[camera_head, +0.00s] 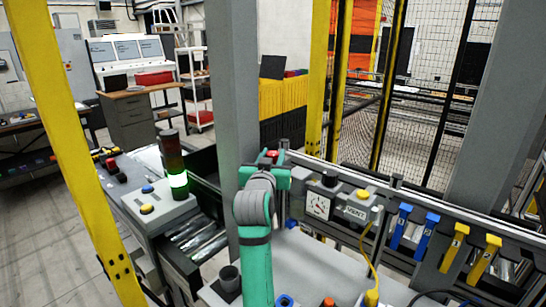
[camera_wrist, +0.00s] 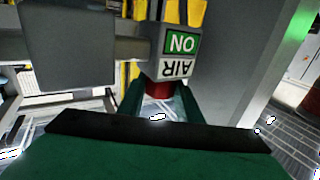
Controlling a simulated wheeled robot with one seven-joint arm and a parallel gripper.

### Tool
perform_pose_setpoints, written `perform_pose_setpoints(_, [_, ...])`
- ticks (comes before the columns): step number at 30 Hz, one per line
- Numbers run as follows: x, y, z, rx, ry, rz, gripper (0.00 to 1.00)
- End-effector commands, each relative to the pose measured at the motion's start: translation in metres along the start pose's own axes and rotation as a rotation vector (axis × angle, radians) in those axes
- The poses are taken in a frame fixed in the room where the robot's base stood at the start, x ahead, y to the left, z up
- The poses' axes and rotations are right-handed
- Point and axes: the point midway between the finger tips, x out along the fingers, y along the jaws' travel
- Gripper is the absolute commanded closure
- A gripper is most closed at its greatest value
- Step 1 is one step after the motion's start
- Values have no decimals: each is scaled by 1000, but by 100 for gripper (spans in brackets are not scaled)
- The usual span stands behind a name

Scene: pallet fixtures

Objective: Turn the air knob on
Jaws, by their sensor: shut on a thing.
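The air knob is a red cylinder (camera_wrist: 158,89) under a grey block (camera_wrist: 178,45) in the wrist view. The block carries a white AIR label and a green ON label, both upside down in this view. My gripper (camera_wrist: 160,100) has its green fingers on either side of the red knob and is shut on it. In the head view my gripper (camera_head: 270,163) is at the rail beside the grey post, with a bit of the red knob (camera_head: 271,153) showing between the fingers. The rest of the knob is hidden there.
A grey post (camera_head: 232,90) stands just left of my gripper. To the right, the rail holds a gauge (camera_head: 318,205), a yellow-topped vent box (camera_head: 358,206), and blue and yellow handles. A lit green stack light (camera_head: 178,180) stands on a box at left.

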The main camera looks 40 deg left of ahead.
Motion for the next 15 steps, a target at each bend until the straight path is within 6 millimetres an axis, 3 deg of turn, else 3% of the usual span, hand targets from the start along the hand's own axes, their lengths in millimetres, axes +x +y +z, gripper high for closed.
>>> perform_pose_setpoints(8, [0, 0, 2, 0, -3, -3, 91])
perform_pose_setpoints(9, [0, 0, 2, 0, -3, -3, 66])
perform_pose_setpoints(11, [0, 0, 1, 0, -3, -3, 52])
perform_pose_setpoints(15, [0, 0, 1, 0, -2, -3, 50])
